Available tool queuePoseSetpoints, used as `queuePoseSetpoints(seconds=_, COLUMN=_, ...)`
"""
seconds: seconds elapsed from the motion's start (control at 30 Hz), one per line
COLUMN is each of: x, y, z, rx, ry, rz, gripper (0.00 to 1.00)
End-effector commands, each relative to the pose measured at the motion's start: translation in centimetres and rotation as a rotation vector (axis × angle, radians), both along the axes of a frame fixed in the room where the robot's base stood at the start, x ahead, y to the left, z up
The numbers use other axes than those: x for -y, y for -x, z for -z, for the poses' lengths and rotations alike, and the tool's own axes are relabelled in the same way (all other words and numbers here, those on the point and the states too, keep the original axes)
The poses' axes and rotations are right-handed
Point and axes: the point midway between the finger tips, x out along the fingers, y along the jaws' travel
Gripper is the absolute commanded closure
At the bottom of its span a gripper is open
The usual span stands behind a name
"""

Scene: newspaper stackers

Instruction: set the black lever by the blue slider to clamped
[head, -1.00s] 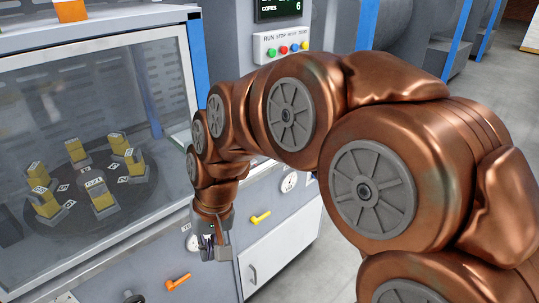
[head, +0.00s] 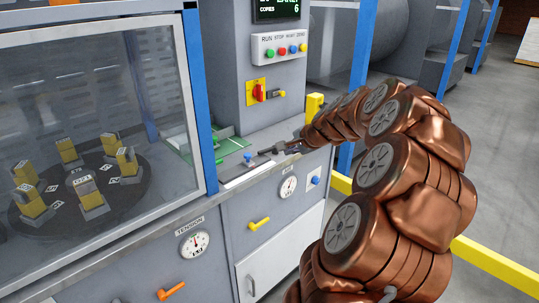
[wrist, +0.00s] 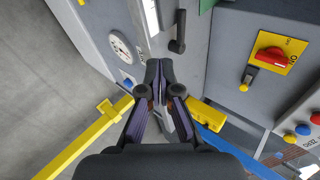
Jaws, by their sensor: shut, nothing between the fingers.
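The black lever (wrist: 179,30) lies on the grey worktop just ahead of my fingertips in the wrist view. It also shows in the head view (head: 266,152) as a small dark bar, to the right of the blue slider (head: 248,158). The slider sits beside a pale strip. My gripper (wrist: 159,66) is shut and empty, its fingers together. In the head view my gripper (head: 286,147) is low over the worktop's right end, right of the lever. A small gap shows between fingertips and lever in the wrist view. Any marking for clamped is too small to read.
A red switch on a yellow plate (head: 259,92) is on the upright panel behind, below several coloured buttons (head: 285,49). A glass-fronted enclosure (head: 95,110) and blue post (head: 199,100) stand left. A yellow rail (head: 490,258) runs at right. Dials and yellow handle (head: 259,224) are on the front.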

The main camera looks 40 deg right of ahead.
Motion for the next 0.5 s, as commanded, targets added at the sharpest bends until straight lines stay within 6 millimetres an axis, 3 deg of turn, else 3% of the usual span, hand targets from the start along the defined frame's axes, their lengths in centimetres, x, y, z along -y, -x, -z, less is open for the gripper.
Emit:
queuePoseSetpoints(seconds=0.3, x=-0.1, y=-0.3, z=0.1, rx=-0.001, ry=0.0, rz=-0.004, gripper=1.0)
queuePoseSetpoints(seconds=0.5, x=0.1, y=-1.7, z=1.5, rx=-0.004, ry=-0.002, rz=-0.006, gripper=1.0)
